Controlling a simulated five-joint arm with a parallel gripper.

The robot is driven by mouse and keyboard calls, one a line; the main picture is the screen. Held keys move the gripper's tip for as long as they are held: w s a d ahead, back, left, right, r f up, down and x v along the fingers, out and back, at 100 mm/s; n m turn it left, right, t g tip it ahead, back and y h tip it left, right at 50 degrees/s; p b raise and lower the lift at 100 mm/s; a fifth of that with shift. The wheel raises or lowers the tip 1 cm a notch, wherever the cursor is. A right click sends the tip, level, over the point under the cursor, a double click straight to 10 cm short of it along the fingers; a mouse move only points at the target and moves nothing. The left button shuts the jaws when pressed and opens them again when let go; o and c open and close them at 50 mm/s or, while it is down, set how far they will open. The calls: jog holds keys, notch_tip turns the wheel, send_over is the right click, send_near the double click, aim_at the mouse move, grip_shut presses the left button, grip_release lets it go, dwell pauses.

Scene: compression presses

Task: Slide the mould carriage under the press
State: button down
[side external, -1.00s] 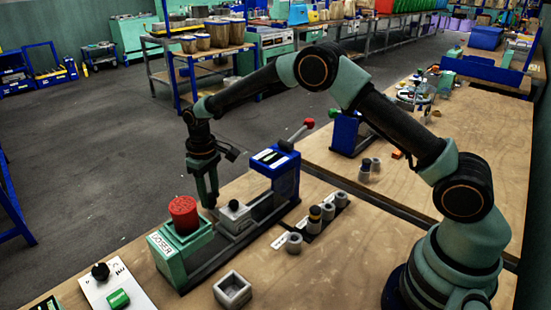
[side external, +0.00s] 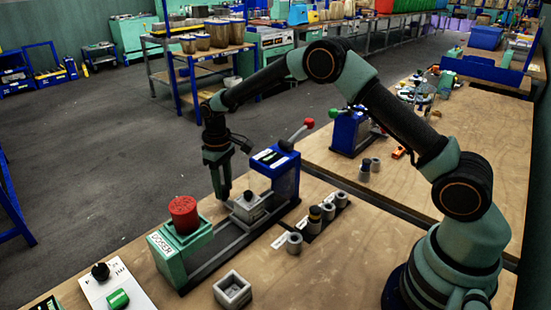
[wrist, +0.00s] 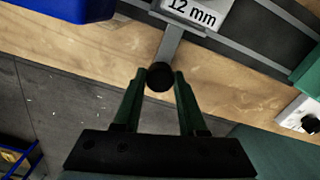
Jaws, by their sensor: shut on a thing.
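The grey mould carriage (side external: 251,207) sits on a dark rail (side external: 215,256) at the near side of the blue press (side external: 286,180). I cannot tell whether its edge is under the press head. In the wrist view the carriage (wrist: 197,13) bears a "12 mm" label, and a grey bar (wrist: 171,45) runs from it to a round dark knob (wrist: 159,78). My gripper (side external: 222,198) is low beside the carriage. In the wrist view my gripper (wrist: 160,82) is shut on the knob, one finger on each side.
A green doser (side external: 175,258) with a red top stands at the rail's near end. Several small cylinders (side external: 315,220) stand right of the rail, and a grey square mould (side external: 232,290) lies in front. The press lever (side external: 300,132) has a red knob and is raised.

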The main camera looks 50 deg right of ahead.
jog(key=d, duration=0.8)
jog(key=shift+d+r, duration=0.1)
jog(key=shift+r, duration=0.05)
jog(key=shift+c, duration=2.3)
grip_release()
notch_tip(320, 180, up, 12)
